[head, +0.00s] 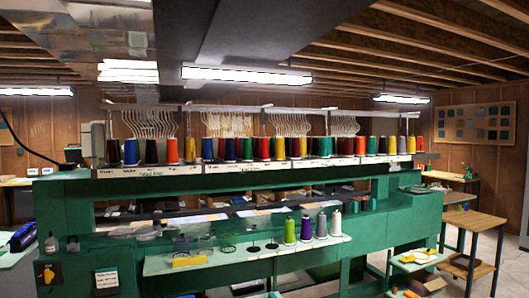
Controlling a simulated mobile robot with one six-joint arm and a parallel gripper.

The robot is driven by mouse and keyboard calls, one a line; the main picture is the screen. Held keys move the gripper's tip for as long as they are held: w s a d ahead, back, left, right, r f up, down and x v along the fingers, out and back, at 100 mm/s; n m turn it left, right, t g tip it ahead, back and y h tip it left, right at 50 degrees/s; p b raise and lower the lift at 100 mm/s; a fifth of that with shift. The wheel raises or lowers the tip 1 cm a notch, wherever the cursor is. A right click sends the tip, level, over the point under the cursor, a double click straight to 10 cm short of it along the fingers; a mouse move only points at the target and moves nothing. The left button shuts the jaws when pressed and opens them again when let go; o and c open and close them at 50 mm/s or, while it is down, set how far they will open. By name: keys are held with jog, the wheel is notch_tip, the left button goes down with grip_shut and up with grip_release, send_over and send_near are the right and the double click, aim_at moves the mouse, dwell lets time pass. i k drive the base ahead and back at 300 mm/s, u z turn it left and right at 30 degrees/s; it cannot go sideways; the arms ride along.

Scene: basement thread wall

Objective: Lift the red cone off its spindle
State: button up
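A long row of thread cones stands upright on the green machine's top rack (220,170). Several cones look red or orange-red: a bright red-orange cone (172,151) left of a yellow one, a dark red cone (113,153) at the left end, another dark red cone (264,149) near the middle, and an orange-red cone (360,146) further right. I cannot tell which one the task means. The spindles under these cones are hidden by the thread. My gripper is not in view.
A pale lower shelf (215,258) juts out in front, holding green (289,232), purple (306,229) and grey cones. Two small dark bases (272,245) there stand without cones. Hanging wire guides (150,123) rise behind the top row. Wooden side tables (470,222) stand right.

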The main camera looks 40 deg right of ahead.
aim_at(263, 153)
jog(key=z, duration=0.05)
jog(key=i, duration=1)
jog(key=u, duration=0.05)
